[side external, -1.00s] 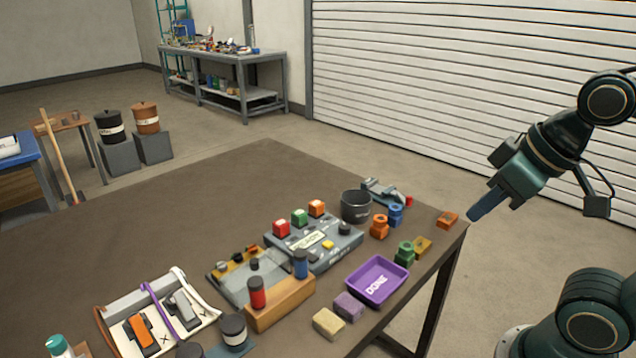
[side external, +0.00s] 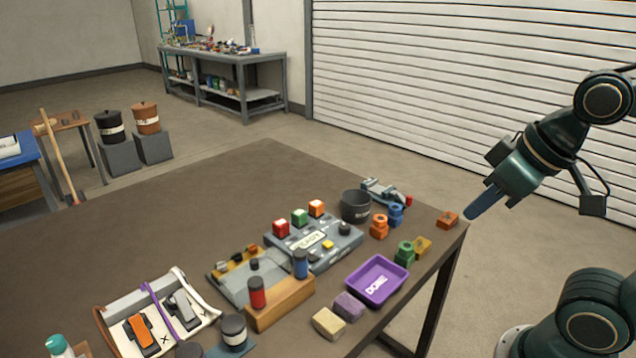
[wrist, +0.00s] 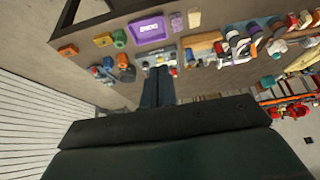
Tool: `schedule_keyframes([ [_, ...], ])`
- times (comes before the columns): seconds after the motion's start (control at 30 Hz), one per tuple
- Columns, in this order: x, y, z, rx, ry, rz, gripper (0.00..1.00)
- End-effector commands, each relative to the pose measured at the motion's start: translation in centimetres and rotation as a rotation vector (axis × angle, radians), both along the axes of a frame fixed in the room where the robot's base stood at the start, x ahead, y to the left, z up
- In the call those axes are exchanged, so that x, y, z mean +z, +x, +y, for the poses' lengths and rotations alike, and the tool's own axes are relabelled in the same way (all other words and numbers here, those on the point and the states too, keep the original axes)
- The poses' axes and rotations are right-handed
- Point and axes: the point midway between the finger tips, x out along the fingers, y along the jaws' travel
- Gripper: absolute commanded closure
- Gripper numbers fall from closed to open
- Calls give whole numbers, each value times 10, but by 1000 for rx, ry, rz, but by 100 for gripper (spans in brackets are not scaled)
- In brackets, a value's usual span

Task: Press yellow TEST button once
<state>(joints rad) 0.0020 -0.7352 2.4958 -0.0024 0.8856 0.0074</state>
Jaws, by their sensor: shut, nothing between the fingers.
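A grey control box (side external: 318,256) stands on the brown table, with red, green and orange block-shaped buttons along its back. A small yellow button (side external: 328,244) sits on its top near the front, beside a black knob (side external: 344,229). My gripper (side external: 470,215) is shut and empty, in the air off the table's right corner, well to the right of the box. In the wrist view the shut fingers (wrist: 158,75) point toward the table and hide part of it. The yellow button cannot be made out clearly there.
A dark cup (side external: 356,206), blue and orange fittings (side external: 380,226), green and yellow parts (side external: 404,254) and a purple tray (side external: 377,281) lie between the box and my gripper. A wooden block with red and blue cylinders (side external: 280,302) stands in front. The table's far left is clear.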

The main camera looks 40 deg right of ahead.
Motion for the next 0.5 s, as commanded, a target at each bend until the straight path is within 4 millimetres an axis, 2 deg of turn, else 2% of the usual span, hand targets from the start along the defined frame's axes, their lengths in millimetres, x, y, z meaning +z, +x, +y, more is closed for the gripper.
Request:
schedule_keyframes([
  [0.27,0,30,0,-37,24,-18,100],
  [0.5,-3,72,0,-89,66,-48,100],
])
